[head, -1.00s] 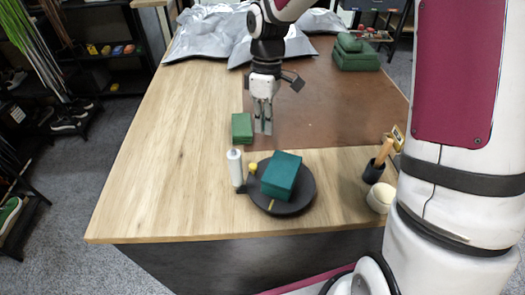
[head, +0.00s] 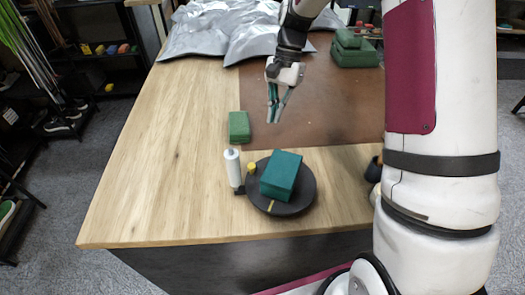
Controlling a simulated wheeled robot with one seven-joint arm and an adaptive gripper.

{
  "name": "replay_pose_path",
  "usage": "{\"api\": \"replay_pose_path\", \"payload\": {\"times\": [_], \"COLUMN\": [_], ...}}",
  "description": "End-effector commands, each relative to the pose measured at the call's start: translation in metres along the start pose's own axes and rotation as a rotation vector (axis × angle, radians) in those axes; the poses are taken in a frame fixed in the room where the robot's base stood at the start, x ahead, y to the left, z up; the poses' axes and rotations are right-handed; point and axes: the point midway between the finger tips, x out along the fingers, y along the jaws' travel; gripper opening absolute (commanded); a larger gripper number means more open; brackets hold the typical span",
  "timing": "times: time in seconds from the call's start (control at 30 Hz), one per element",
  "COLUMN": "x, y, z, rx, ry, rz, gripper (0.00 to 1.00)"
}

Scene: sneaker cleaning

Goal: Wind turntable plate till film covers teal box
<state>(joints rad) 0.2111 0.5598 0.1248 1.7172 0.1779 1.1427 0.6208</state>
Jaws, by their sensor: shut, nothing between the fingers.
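A teal box (head: 281,173) sits on the black round turntable plate (head: 303,201) near the table's front edge. A white film roll (head: 233,168) stands upright on a black holder just left of the plate. I cannot make out any film on the box's faces. My gripper (head: 272,117) is shut and empty, pointing down above the brown mat's left part, behind the plate and apart from it.
A green block (head: 239,127) lies left of my gripper, behind the film roll. A brown mat (head: 335,110) covers the table's right back. Crumpled silver sheets (head: 235,35) and stacked green blocks (head: 354,52) lie at the back. The wooden table's left side (head: 150,170) is clear.

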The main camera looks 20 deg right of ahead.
Motion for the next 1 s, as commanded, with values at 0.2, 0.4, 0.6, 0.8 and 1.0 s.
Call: {"api": "replay_pose_path", "payload": {"times": [0.2,0.4,0.6,0.8,1.0], "x": [0.039,0.079,0.096,0.103,0.104], "y": [0.002,0.002,0.002,0.001,0.001], "z": [0.003,0.002,0.024,0.036,0.037], "rx": [-0.002,-0.003,-0.006,-0.004,-0.004], "ry": [-0.005,-0.004,-0.001,0.000,0.000], "rz": [0.004,0.004,0.002,0.002,0.001], "gripper": [0.00,0.00,0.00,0.00,0.00]}}
